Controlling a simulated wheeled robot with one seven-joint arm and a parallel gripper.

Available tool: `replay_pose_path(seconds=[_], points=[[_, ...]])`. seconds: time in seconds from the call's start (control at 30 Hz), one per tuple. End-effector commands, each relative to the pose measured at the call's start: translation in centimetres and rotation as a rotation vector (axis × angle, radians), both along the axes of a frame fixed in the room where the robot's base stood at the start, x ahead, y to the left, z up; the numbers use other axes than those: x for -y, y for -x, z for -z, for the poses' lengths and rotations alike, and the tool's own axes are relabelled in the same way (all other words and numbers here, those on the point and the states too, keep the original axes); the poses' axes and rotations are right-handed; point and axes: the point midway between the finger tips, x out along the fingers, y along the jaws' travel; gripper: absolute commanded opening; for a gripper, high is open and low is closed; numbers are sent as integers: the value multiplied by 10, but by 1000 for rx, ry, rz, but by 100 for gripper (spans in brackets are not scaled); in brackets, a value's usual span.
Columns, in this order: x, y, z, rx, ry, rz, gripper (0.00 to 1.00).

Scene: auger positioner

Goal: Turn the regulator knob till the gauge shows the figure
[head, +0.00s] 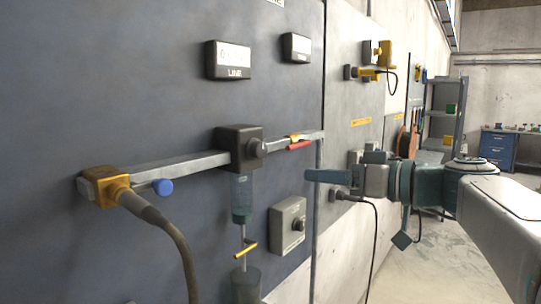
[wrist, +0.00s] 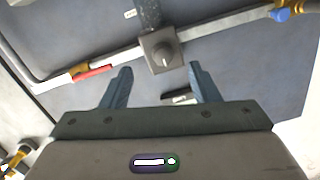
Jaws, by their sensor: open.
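A dark box (head: 238,142) sits on a grey rail on the blue-grey panel, with a round knob (head: 256,149) on its face. The same knob shows in the wrist view (wrist: 164,53), above and between my fingertips. A grey box with a black knob (head: 298,224) is mounted lower on the panel. I cannot tell which knob is the regulator's. A dark block marked LINE (head: 228,61) with a pale face is high on the panel; its figure is unreadable. My gripper (head: 309,176) is open and empty, right of the dark box and apart from both knobs; it also shows in the wrist view (wrist: 160,69).
The rail (head: 180,164) carries a yellow clamp (head: 105,184) with a cable, a blue knob (head: 162,187) and a red handle (head: 300,145). A second small block (head: 296,48) is at upper right. A clear cylinder (head: 241,200) hangs below the dark box. Floor at right is open.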

Motion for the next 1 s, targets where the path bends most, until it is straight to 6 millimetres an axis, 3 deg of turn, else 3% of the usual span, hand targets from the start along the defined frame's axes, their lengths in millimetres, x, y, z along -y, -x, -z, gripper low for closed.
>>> replay_pose_path(seconds=[0.1,0.27,0.8,1.0], points=[[6,-3,-19,88,-19,-1,56],[0,-9,-28,120,-26,-3,56],[-84,-69,-28,114,-26,-3,56],[-100,-82,-27,115,-26,-1,56]])
